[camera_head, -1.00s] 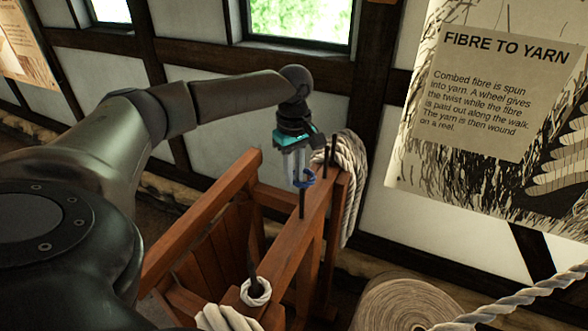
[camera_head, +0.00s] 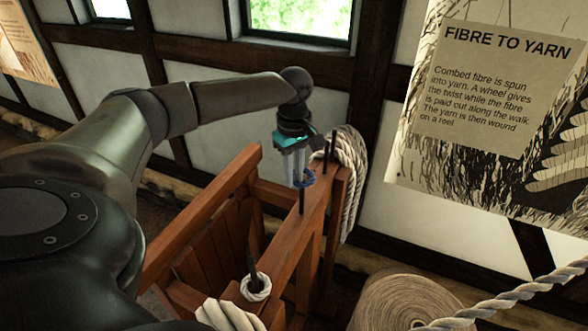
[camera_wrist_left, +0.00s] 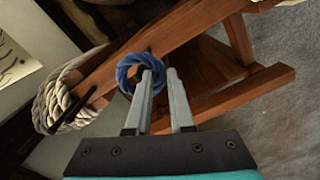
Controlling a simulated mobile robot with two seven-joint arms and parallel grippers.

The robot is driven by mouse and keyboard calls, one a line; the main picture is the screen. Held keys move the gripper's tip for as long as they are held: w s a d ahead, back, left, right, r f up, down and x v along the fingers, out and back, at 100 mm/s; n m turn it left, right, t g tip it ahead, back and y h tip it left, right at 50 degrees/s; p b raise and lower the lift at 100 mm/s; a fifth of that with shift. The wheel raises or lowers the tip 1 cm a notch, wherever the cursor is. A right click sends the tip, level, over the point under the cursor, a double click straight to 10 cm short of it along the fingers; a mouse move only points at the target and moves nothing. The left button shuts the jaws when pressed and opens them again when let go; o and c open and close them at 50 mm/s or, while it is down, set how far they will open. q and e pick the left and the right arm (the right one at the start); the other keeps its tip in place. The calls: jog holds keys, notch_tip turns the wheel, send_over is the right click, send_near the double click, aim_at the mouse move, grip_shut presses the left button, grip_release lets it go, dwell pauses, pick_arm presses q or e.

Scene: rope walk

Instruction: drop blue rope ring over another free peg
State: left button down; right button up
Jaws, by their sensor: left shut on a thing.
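The blue rope ring (camera_head: 309,179) is held at the fingertips of my left gripper (camera_head: 299,181), above the wooden rail. In the left wrist view the blue ring (camera_wrist_left: 126,72) shows at the tips of my left gripper (camera_wrist_left: 163,72), which is shut on its edge. A dark upright peg (camera_head: 302,203) stands right below the ring in the head view. A peg tip (camera_wrist_left: 148,50) shows close by the ring in the wrist view. I cannot tell whether the tip is inside the loop. My right gripper is not in view.
Two dark pegs (camera_head: 325,158) stand farther along the rail (camera_head: 285,247), near a hanging coil of pale rope (camera_head: 353,170). A white rope ring (camera_head: 256,288) lies around the nearest peg. A large rope reel (camera_head: 405,305) stands at the lower right.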

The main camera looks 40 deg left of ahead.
pick_arm(q)
jog(key=shift+f, duration=0.3)
jog(key=c, duration=0.7)
grip_release()
jog(key=shift+s+r, duration=0.1)
jog(key=shift+r, duration=0.25)
notch_tip(320, 180, up, 15)
jog(key=b, duration=0.1)
jog(key=shift+s+f, duration=0.2)
